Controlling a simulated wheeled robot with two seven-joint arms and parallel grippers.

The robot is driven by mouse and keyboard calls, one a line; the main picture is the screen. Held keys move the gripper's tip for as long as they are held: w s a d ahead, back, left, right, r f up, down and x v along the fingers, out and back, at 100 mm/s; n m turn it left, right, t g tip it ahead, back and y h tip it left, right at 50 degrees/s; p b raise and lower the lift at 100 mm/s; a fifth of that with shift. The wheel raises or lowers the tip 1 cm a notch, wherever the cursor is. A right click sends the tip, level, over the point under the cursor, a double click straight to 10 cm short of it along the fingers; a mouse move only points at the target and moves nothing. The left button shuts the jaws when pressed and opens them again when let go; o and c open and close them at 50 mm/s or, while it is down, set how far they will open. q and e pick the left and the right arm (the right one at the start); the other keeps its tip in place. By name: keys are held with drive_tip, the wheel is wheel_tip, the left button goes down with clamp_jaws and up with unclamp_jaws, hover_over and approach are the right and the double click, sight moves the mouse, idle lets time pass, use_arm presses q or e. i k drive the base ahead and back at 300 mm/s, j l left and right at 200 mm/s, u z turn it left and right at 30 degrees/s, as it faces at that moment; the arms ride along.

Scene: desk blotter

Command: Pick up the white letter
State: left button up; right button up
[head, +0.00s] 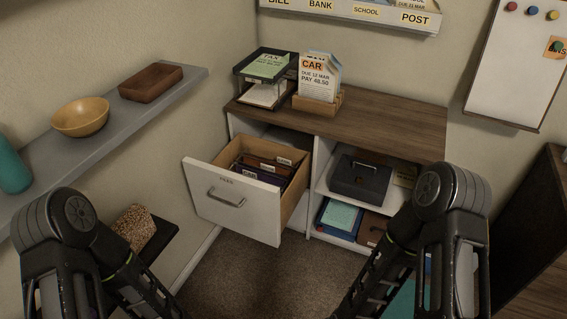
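White letters (318,82) stand in a wooden holder (318,102) on top of the cabinet. The front one reads "CAR", "DUE 12 MAR", "PAY 48.50" and has an orange heading. Another sheet behind it is mostly hidden. White paper (264,95) also lies in the lower level of a black two-level tray to the left, so I cannot tell which one the task means. Both my arms come in at the bottom, and no gripper fingertips show. Both grippers are out of view, well away from the letters.
The cabinet's drawer (236,201) is pulled open, with dark folders (262,167) inside. A green "TAX" sheet (265,65) lies on the upper tray. A black cash box (359,180) sits on the shelf. The right cabinet top (400,122) is clear. A labelled wall rack (345,12) hangs above.

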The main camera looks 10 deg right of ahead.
sight(317, 80)
drive_tip(key=i+l+u, duration=0.15)
drive_tip(key=u, duration=0.3)
drive_tip(key=i+l+u, duration=0.1)
drive_tip(key=l+u, duration=0.15)
drive_tip(key=u, duration=0.25)
drive_tip(key=i+l+u, duration=0.1)
drive_tip(key=l+u, duration=0.15)
drive_tip(key=u, duration=0.2)
drive_tip(key=l+u, duration=0.45)
drive_tip(key=l, duration=1.95)
drive_tip(key=k+l, duration=0.1)
drive_tip(key=i+l, duration=0.1)
